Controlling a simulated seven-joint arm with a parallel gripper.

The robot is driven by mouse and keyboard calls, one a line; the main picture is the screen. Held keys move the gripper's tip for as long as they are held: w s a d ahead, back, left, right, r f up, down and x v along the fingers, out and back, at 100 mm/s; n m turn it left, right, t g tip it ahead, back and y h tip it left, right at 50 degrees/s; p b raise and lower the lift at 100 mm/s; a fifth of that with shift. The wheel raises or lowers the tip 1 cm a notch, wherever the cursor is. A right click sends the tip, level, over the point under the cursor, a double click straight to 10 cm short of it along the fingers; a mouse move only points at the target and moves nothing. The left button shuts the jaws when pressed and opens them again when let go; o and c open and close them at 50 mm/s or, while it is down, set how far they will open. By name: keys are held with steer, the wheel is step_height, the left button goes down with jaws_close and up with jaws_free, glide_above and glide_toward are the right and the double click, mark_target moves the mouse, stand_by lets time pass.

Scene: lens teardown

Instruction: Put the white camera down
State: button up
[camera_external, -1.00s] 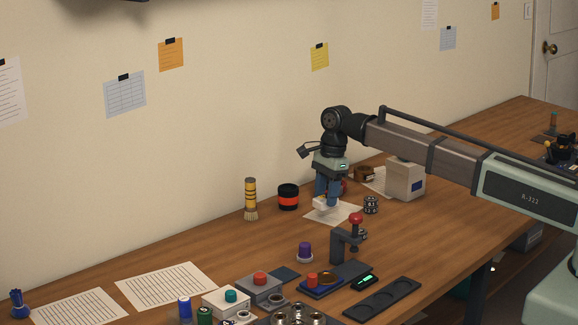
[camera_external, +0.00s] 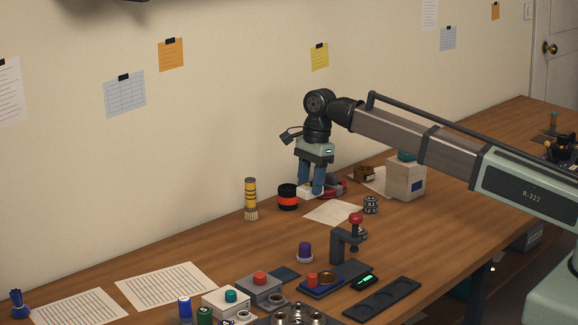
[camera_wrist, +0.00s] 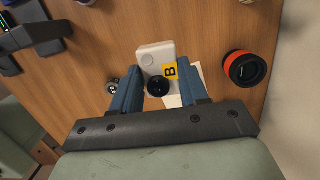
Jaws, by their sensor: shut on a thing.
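The white camera (camera_external: 306,194) is a small pale box between the blue fingers of my gripper (camera_external: 311,190), near the wall. In the wrist view, the white camera (camera_wrist: 152,54) shows a dark round lens and a yellow label with a B. My gripper (camera_wrist: 160,84) is shut on it, a finger on each side. The camera is low over the wooden table, just right of a black and red cylinder. I cannot tell whether its underside touches the wood. The fingers hide part of it.
The black and red cylinder (camera_external: 288,198) stands close on the left; it also shows in the wrist view (camera_wrist: 246,69). A red object (camera_external: 336,188) lies close on the right. A paper sheet (camera_external: 333,212) lies bare in front. A pale box (camera_external: 406,180) stands further right.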

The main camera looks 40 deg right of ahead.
steer(key=s+a+n, duration=0.2)
steer(key=a, duration=1.7)
steer(key=s+a+n, duration=0.2)
steer(key=a, duration=1.6)
steer(key=shift+w+a+m, duration=1.55)
steer(key=shift+w+m, duration=0.15)
steer(key=shift+w, duration=0.2)
steer(key=shift+f, duration=4.8)
steer(key=o, duration=1.1)
steer(key=shift+f, duration=0.1)
steer(key=r, duration=0.4)
steer(key=d+r, duration=0.1)
steer(key=r, duration=0.7)
steer(key=shift+d, duration=0.4)
